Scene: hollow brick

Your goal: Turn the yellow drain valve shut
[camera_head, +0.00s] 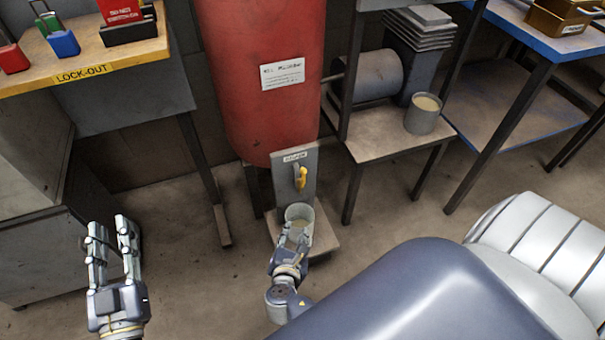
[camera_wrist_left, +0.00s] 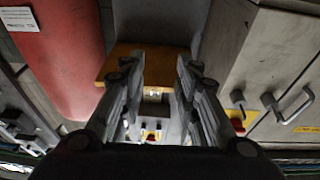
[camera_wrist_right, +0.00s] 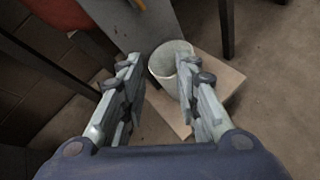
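The yellow drain valve handle (camera_head: 301,177) sits on a grey upright plate (camera_head: 284,181) below the red tank (camera_head: 262,75). It points roughly up and down, tilted slightly. Part of it shows at the top edge of the right wrist view (camera_wrist_right: 138,5). My right gripper (camera_head: 293,237) is below and in front of the valve, apart from it. It is open, its fingers pointing toward a grey bucket (camera_head: 299,213) under the valve. In the right wrist view the right finger overlaps the bucket (camera_wrist_right: 160,68); contact cannot be told. My left gripper (camera_head: 108,228) is open and empty, at the lower left.
The bucket stands on a low base (camera_head: 325,240). A lock-out bench (camera_head: 110,58) with padlocks is at upper left. A shelf (camera_head: 375,147) with a tin (camera_head: 422,114) is right of the tank, and a blue-edged table (camera_head: 545,58) further right. Floor between my grippers is clear.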

